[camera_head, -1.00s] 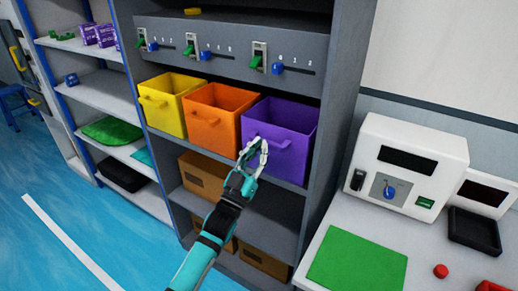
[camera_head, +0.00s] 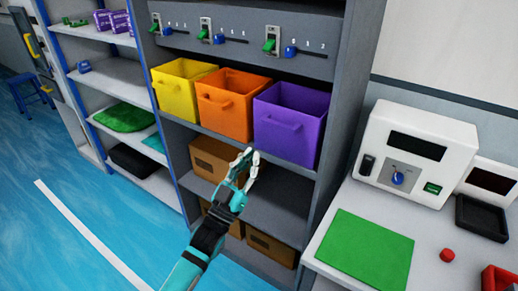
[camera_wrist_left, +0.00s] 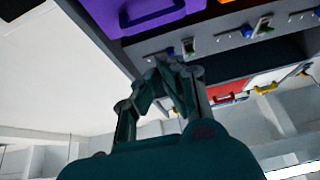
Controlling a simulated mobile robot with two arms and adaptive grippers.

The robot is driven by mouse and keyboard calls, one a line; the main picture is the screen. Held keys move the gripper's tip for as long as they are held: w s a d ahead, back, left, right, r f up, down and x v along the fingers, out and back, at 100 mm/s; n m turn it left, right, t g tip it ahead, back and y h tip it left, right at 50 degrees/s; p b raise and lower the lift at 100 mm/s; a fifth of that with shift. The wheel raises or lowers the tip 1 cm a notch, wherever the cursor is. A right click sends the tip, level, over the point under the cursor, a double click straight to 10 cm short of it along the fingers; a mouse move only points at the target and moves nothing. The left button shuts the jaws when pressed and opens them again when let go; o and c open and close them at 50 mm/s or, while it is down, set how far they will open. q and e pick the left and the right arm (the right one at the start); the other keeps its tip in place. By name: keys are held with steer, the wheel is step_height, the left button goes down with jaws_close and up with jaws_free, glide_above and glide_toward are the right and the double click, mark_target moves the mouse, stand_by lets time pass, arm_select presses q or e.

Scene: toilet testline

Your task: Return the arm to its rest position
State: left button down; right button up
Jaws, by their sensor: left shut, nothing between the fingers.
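My left gripper (camera_head: 246,163) is shut and empty. In the head view it is in front of the shelf unit, just below and left of the purple bin (camera_head: 290,124). In the left wrist view the closed fingers (camera_wrist_left: 166,66) point up toward the shelf, with the purple bin (camera_wrist_left: 150,14) at the top. My left arm (camera_head: 205,240) reaches up from the bottom of the head view. My right gripper is not in view.
A yellow bin (camera_head: 178,87) and an orange bin (camera_head: 229,105) stand beside the purple one. Brown boxes (camera_head: 214,158) sit on lower shelves. A counter with a green mat (camera_head: 365,246) and white device (camera_head: 417,145) is at right. Blue floor (camera_head: 130,225) is clear at left.

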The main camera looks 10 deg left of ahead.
arm_select(q)
step_height(320, 180, down, 23)
steer(key=s+a+n+g+y, duration=0.2)
steer(key=a+g+y, duration=0.1)
steer(key=g+y, duration=0.15)
steer(key=s+a+f+g+y, duration=0.1)
steer(key=s+f+g, duration=0.2)
steer(key=s+f, duration=0.55)
steer(key=s+a+f+g, duration=0.1)
steer(key=s+f+g, duration=0.25)
steer(key=f, duration=1.05)
steer(key=s+a+f+g+y, duration=0.15)
steer(key=s+f+g, duration=0.35)
steer(key=s+f, duration=0.85)
steer(key=s+a+f+g, duration=0.1)
steer(key=s+f+g, duration=0.2)
steer(key=s, duration=0.9)
steer(key=s+a+f+g, duration=0.1)
steer(key=s+f, duration=0.3)
steer(key=s, duration=0.7)
steer(key=shift+s+a+g+y, duration=0.35)
steer(key=shift+g+y, duration=0.05)
steer(key=shift+g, duration=0.5)
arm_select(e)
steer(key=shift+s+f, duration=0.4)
